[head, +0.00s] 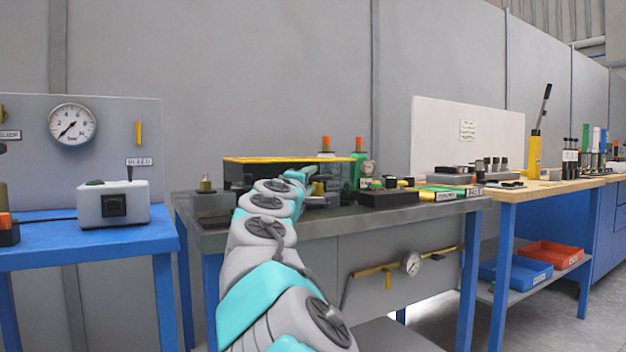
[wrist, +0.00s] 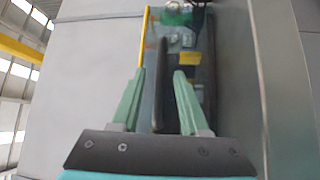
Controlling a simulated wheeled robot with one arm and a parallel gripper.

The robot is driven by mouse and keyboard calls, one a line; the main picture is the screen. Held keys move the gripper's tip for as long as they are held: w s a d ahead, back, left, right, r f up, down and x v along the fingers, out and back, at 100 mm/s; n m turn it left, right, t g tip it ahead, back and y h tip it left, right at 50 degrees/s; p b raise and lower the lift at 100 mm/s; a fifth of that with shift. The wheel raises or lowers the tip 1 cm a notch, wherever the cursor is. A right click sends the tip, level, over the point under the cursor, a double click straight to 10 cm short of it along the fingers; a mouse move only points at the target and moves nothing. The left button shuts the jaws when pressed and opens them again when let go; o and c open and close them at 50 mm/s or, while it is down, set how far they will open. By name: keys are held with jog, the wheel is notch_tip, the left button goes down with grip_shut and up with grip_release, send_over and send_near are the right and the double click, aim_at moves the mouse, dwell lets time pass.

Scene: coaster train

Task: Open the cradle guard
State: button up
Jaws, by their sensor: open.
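The cradle guard (head: 260,160) looks like a dark, see-through cover with a yellow top edge, and it stands lowered on the middle bench. Its yellow edge (wrist: 146,35) runs upright in the wrist view. My gripper (head: 311,170) is at the front of the guard, towards its right part, and my arm hides some of the guard. In the wrist view my gripper (wrist: 159,73) is open, with a dark bar (wrist: 159,95) between its fingers. The bar looks like the guard's handle. The fingers are apart from it on both sides, as far as I can tell.
A green bottle (head: 357,160) with an orange top stands behind the guard at right. Black blocks (head: 388,197) lie on the bench (head: 440,208) to the right. A small fitting (head: 206,184) stands at left. A blue bench (head: 80,240) with a switch box is farther left.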

jog(key=shift+x, duration=1.45)
jog(key=shift+c, duration=0.2)
grip_shut()
jog(key=shift+f, duration=0.1)
